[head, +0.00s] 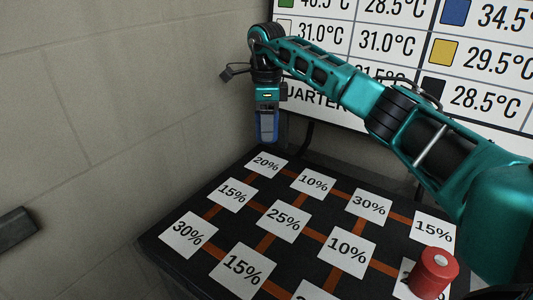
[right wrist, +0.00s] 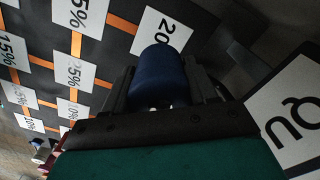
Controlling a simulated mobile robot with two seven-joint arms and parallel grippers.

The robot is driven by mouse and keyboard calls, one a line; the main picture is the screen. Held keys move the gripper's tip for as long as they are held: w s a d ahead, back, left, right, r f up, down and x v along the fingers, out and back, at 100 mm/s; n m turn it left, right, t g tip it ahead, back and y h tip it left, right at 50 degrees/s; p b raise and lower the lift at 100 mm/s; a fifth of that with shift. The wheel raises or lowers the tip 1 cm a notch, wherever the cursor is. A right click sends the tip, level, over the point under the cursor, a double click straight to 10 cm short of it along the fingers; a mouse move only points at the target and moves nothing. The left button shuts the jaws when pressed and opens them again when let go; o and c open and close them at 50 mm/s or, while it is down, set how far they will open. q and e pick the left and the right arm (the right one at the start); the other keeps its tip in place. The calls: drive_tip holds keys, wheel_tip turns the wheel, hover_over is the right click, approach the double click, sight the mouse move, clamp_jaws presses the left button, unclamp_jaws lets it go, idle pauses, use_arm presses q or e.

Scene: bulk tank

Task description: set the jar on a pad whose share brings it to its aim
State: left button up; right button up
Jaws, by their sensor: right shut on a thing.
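My right gripper (head: 267,130) is shut on a dark blue jar (right wrist: 157,75), held upright or nearly so beyond the back left edge of the black board. In the head view the fingers cover much of the jar. The closest pad is the 20% pad (head: 267,164), in front of the jar; the jar looks apart from it. Other white pads read 10% (head: 314,183), 30% (head: 368,205), 15% (head: 232,195) and 25% (head: 282,221), joined by orange strips. My left gripper is not recognisable in view.
A red jar (head: 433,272) stands on a pad at the lower right, hiding most of its number. A wall sign (head: 390,45) lists temperatures beside coloured squares, partly hidden by my right arm. A block wall (head: 120,100) is at the left. The other visible pads look empty.

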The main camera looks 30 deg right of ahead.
wheel_tip(320, 180, down, 7)
drive_tip(key=shift+f+b, duration=0.2)
drive_tip(key=shift+b, duration=0.1)
drive_tip(key=o, duration=1.1)
drive_tip(key=shift+f, duration=0.1)
wheel_tip(320, 180, up, 12)
drive_tip(key=shift+r+p, duration=0.15)
drive_tip(key=shift+p, duration=0.55)
